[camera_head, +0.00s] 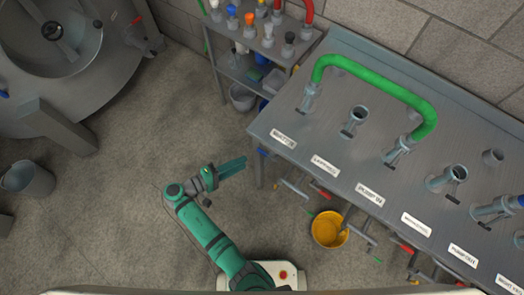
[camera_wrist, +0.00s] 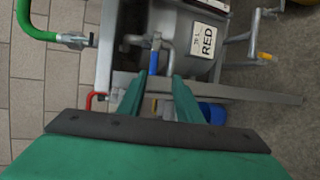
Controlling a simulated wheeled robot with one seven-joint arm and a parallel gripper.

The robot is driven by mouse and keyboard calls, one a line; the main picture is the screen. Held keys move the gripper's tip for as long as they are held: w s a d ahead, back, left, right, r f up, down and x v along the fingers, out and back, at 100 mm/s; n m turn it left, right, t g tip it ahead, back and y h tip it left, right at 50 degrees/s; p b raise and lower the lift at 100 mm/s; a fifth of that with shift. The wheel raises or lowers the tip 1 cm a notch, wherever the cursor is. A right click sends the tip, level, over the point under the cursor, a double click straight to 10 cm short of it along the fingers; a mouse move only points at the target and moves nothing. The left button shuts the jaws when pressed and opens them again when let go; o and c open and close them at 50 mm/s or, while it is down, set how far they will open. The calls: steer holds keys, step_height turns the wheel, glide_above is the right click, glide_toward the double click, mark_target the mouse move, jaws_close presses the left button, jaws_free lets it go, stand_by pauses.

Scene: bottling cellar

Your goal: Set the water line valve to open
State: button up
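My gripper (camera_head: 243,162) is left of the steel panel table in the head view, over the floor. In the wrist view its two green fingers (camera_wrist: 158,92) are apart with nothing between them. A valve with a blue lever (camera_wrist: 154,55) shows just beyond the fingertips, on grey pipework. The lever lies roughly in line with the fingers, and I see no contact. In the head view a small blue part (camera_head: 262,152) shows at the table's left edge near the fingertips. No readable label marks a water line, so I cannot confirm which valve it is or its setting.
The steel panel (camera_head: 300,165) carries labelled pipe ports and a green hose (camera_head: 375,82). Under its front edge are red-handled valves (camera_head: 324,191) and a yellow bucket (camera_head: 328,229). A rack (camera_head: 262,50) stands behind, a tank (camera_head: 60,50) at upper left. The floor between is clear.

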mark_target(262, 151)
steer(key=shift+h, duration=0.3)
steer(key=x, duration=0.7)
steer(key=r+x, duration=0.1)
steer(key=x, duration=0.2)
steer(key=shift+w+d+f, duration=0.1)
steer(key=shift+w+d, duration=0.2)
steer(key=shift+w, duration=0.1)
steer(key=shift+c, duration=0.4)
steer(key=shift+w, duration=0.1)
jaws_close()
